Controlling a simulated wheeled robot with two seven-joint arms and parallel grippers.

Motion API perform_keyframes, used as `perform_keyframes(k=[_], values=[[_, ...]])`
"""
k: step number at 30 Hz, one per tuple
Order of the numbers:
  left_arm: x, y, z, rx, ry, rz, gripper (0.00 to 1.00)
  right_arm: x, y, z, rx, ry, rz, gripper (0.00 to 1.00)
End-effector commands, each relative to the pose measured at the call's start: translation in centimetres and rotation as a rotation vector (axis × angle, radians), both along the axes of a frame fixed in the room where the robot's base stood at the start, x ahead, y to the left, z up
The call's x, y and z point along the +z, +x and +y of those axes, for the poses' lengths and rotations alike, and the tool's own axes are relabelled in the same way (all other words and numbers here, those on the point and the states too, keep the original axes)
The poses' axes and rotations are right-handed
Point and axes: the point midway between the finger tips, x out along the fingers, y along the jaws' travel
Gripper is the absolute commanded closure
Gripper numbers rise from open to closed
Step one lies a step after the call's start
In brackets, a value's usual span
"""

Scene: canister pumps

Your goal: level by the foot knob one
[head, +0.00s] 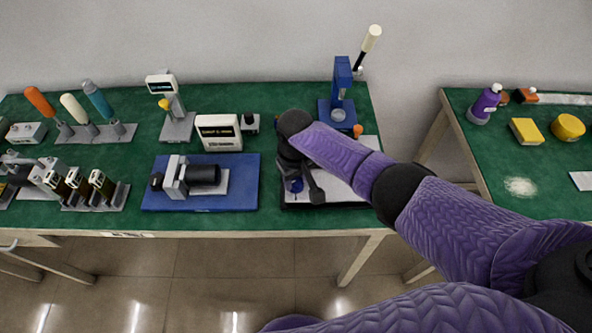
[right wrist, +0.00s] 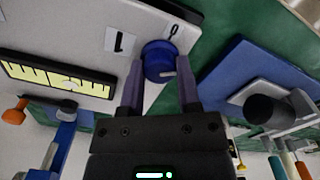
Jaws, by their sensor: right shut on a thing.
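The foot knob one (right wrist: 158,66) is a round blue knob with a pale mark, at the edge of a light plate (right wrist: 165,28) printed with a "1" and a curved symbol. In the right wrist view it sits between the two fingers of my right gripper (right wrist: 160,85), which is shut on it. In the head view my right gripper (head: 298,184) is over the near left corner of the plate (head: 335,188), and the blue knob (head: 294,185) partly shows there. A yellow and black scale (right wrist: 58,80) lies on the plate. My left gripper is out of view.
A blue base with a black-cylinder pump (head: 203,175) stands just left of the plate. A white display box (head: 218,132) is behind it. A blue lever press (head: 340,95) stands behind the plate. A second green table (head: 540,160) is at the right, across a gap.

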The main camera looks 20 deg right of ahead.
Motion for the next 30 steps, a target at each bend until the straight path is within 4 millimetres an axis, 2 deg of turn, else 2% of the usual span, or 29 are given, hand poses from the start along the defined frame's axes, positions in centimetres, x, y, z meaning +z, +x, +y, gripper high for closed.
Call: perform_keyframes(k=[6,18,30], values=[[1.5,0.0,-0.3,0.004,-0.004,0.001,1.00,0.3,0.0,0.1,-0.201,0.002,-0.002,1.00],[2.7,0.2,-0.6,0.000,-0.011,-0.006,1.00,0.2,0.1,0.0,-0.522,0.002,-0.002,1.00],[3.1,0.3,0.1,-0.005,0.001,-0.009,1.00,0.2,0.2,-0.1,-0.679,0.002,-0.006,1.00]])
